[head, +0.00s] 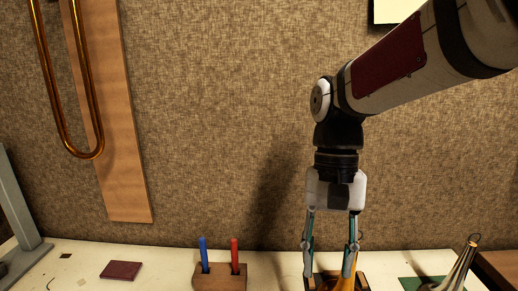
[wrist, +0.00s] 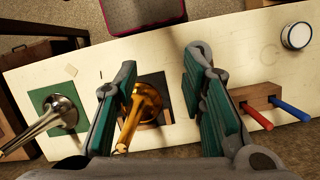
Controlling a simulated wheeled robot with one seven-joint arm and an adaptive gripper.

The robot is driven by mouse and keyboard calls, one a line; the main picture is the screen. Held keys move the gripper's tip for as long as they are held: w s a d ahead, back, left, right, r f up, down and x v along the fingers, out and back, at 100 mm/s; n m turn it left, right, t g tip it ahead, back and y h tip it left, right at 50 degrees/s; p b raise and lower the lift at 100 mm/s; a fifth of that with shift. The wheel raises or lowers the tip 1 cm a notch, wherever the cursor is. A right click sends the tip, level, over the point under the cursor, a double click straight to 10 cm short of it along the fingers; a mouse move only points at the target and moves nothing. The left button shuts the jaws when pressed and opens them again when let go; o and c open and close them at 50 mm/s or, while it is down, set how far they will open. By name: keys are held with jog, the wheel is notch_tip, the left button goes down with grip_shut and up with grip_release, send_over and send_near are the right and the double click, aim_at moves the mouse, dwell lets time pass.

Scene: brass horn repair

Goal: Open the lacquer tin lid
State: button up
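A small round container with a white top and a dark side, which looks like the lacquer tin (wrist: 297,36), stands near the table edge at the upper right of the wrist view. Its top looks closed, but it is too small to make out the lid's seam. I do not see it in the head view. My gripper (head: 329,270) points down over the bench; in the wrist view my gripper (wrist: 163,95) has its teal-padded fingers wide apart with nothing held. The tin is well outside the fingers, to the right.
A brass flared piece (wrist: 147,98) on a wooden block shows between my fingers. A silver flared piece (wrist: 55,112) lies on a green mat (wrist: 38,97). A wooden holder (wrist: 250,97) with red and blue sticks is right of my fingers. A fabric wall (head: 230,110) rises behind the bench.

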jog(key=s+d+r+n+t, duration=0.1)
jog(key=s+d+n+t, duration=0.2)
jog(key=s+d+t, duration=0.55)
jog(key=w+a+f+n+g+p, duration=0.1)
jog(key=w+a+f+n+g, duration=0.25)
jog(key=a+n, duration=0.4)
jog(key=w+a+f+n+g+p, duration=0.1)
jog(key=w+a+f+n+g, duration=0.15)
jog(key=w+a+n, duration=0.5)
jog(key=shift+m+t, duration=0.35)
jog(key=shift+m, duration=0.55)
jog(key=f, duration=0.4)
jog(key=s+a+f, duration=0.1)
jog(key=f, duration=0.4)
jog(key=s+f, duration=0.1)
jog(key=f, duration=0.3)
jog(key=shift+s+a+f, duration=0.15)
jog(key=shift+a+f, duration=0.05)
jog(key=shift+f, duration=0.1)
grip_shut()
